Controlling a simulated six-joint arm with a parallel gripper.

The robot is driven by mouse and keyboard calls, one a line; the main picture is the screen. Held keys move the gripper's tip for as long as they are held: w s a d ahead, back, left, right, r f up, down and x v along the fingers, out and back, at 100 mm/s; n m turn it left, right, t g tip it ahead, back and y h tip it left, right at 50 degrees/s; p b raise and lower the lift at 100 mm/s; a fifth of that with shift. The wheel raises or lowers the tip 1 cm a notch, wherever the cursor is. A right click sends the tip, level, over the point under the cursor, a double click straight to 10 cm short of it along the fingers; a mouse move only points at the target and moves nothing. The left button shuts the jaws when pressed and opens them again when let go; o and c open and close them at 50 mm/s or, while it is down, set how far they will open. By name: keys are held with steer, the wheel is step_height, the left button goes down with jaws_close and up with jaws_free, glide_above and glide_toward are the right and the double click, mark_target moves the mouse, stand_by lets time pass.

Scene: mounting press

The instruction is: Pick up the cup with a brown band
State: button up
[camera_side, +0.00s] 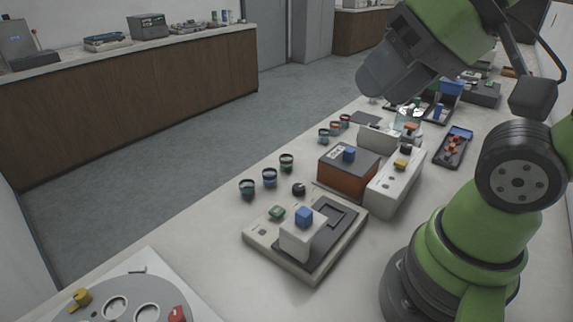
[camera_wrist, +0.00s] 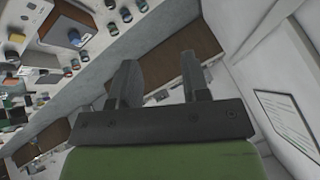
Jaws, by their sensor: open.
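Several small cups stand in two groups along the left edge of the bench. In the side view the near group has a teal cup (camera_side: 247,188), a blue cup (camera_side: 270,178) and a green cup (camera_side: 287,163). The far group has a teal cup (camera_side: 324,135), a reddish-brown-looking cup (camera_side: 336,128) and a red-looking cup (camera_side: 345,120). The bands are too small for me to tell surely which is brown. My gripper (camera_wrist: 160,78) is open and empty, its fingers apart in the wrist view, away from the cups. The fingertips are not clear in the side view.
A press base (camera_side: 262,238) with a blue-topped block, an orange-sided box (camera_side: 345,180) and a white unit (camera_side: 394,188) stand right of the cups. A dark tray (camera_side: 455,148) lies farther back. A round-plated machine (camera_side: 125,300) is at the near left.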

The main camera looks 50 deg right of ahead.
steer(key=shift+o, duration=0.4)
steer(key=o, duration=0.3)
steer(key=shift+o, duration=0.2)
steer(key=g+h, duration=0.3)
glide_above(286, 159)
steer(key=s+a, duration=0.2)
steer(key=s, duration=0.1)
steer(key=shift+n, duration=0.3)
step_height(286, 159, down, 25)
steer(key=shift+a, duration=0.15)
steer(key=shift+d+x, duration=0.2)
steer(key=shift+x, duration=1.2)
steer(key=shift+d+x, duration=0.2)
steer(key=shift+x, duration=1.25)
